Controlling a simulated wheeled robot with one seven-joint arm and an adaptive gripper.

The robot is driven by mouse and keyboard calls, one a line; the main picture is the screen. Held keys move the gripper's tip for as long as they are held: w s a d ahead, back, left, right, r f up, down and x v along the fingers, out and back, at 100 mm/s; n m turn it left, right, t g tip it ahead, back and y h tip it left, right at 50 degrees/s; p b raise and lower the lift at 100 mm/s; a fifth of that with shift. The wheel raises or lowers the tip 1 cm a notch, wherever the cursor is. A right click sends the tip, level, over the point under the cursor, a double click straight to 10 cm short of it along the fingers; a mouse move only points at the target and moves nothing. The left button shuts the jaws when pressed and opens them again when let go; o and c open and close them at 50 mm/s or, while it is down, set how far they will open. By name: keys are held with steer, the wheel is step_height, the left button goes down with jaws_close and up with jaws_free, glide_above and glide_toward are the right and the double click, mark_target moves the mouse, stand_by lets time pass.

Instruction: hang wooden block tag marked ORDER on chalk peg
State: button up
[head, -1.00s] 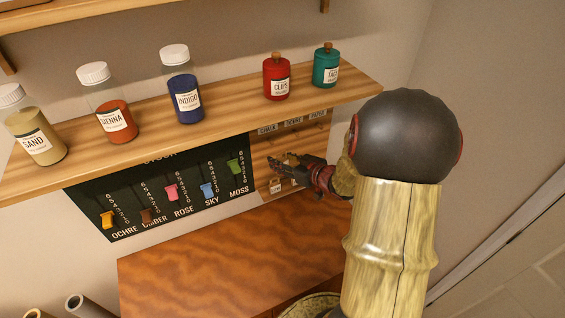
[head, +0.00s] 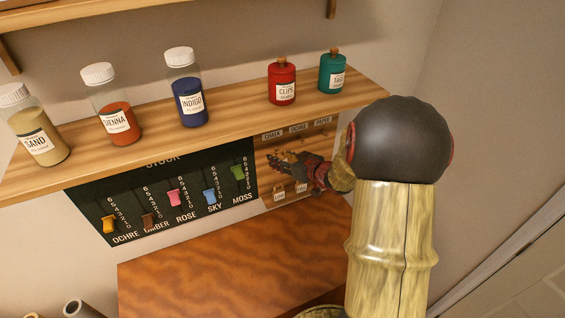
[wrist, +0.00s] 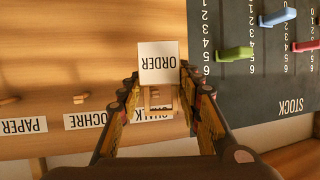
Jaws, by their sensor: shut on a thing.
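My gripper (wrist: 158,88) is shut on the wooden block tag marked ORDER (wrist: 158,65). In the wrist view the tag's white face shows upside down between and just beyond the fingertips. The CHALK label (wrist: 150,116) shows behind it, partly covered by the gripper. I cannot make out the chalk peg; the tag and fingers cover that area. In the head view my gripper (head: 283,165) is in front of the peg board, below the CHALK label (head: 271,135). The held tag cannot be made out there.
Pegs show near the OCHRE (wrist: 85,120) and PAPER (wrist: 24,126) labels. Two other tags (head: 279,195) (head: 301,188) hang low on the board. The stock board (head: 165,195) with coloured sliders is to the left. A shelf (head: 225,118) with jars overhangs the board.

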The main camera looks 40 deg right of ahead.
mark_target(272, 149)
steer(key=shift+w+d+b, duration=0.25)
steer(key=shift+w+b, duration=0.1)
steer(key=shift+w, duration=0.5)
steer(key=shift+w+d+b, duration=0.2)
steer(key=shift+w+b, duration=0.1)
steer(key=shift+w, duration=0.5)
steer(key=shift+w+f, duration=0.1)
steer(key=shift+c, duration=0.3)
steer(key=shift+w+d+f, duration=0.2)
steer(key=shift+w, duration=0.1)
jaws_close()
steer(key=shift+w+a, duration=0.25)
steer(key=shift+d+r, duration=0.1)
steer(key=shift+d, duration=0.1)
steer(key=o, duration=0.6)
jaws_free()
steer(key=shift+d, duration=0.1)
steer(key=shift+o, duration=0.4)
steer(key=shift+w+d, duration=0.1)
steer(key=shift+d, duration=0.05)
steer(key=o, duration=0.4)
steer(key=shift+w, duration=0.15)
